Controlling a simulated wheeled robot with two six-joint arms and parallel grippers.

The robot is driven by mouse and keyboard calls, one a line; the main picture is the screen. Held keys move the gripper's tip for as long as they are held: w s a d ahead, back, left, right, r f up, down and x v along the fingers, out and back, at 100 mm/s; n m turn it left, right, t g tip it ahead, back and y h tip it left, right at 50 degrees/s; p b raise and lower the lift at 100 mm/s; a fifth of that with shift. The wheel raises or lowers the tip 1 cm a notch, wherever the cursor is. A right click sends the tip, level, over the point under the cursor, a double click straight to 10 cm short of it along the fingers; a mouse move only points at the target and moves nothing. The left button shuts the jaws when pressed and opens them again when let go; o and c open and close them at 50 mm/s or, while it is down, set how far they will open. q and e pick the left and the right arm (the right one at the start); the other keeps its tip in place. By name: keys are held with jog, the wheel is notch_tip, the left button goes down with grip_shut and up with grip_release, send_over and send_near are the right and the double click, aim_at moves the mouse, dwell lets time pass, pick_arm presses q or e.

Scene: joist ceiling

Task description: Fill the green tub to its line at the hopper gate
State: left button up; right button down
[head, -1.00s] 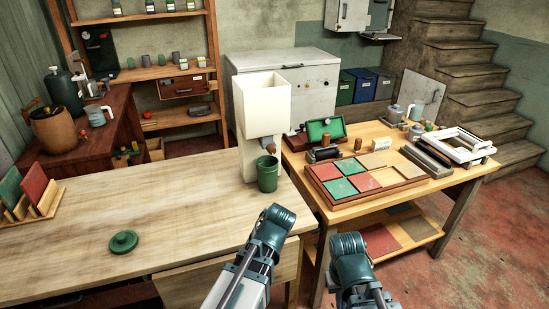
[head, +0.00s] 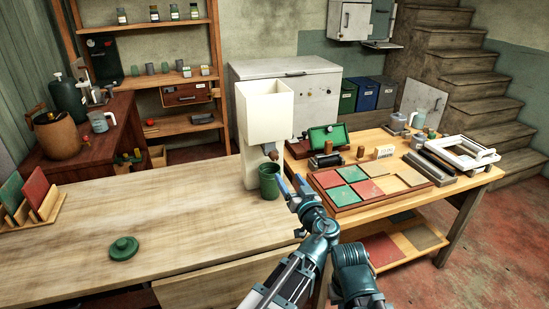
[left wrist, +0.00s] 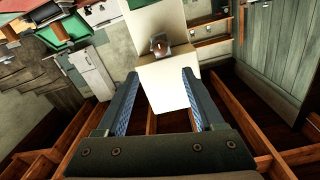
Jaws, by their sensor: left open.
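The green tub (head: 269,181) stands upright on the wooden table under the spout of the white hopper (head: 265,112). Its fill line and contents cannot be made out. The gate (head: 271,152) is a small brownish part low on the hopper's front. My left gripper (head: 289,181) is open and empty, just right of the tub and below the gate. In the left wrist view its spread fingers (left wrist: 160,75) point at the pale hopper (left wrist: 163,82), with the gate (left wrist: 159,48) beyond them.
A green lid (head: 124,248) lies on the table's left part, near a rack of red and green boards (head: 33,200). A second table (head: 350,223) at right holds coloured tiles (head: 350,174) and tools. The table between lid and tub is clear.

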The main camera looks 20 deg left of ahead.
aim_at(275, 158)
pick_arm(q)
jog(key=x, duration=1.4)
jog(key=shift+s, duration=0.1)
grip_shut()
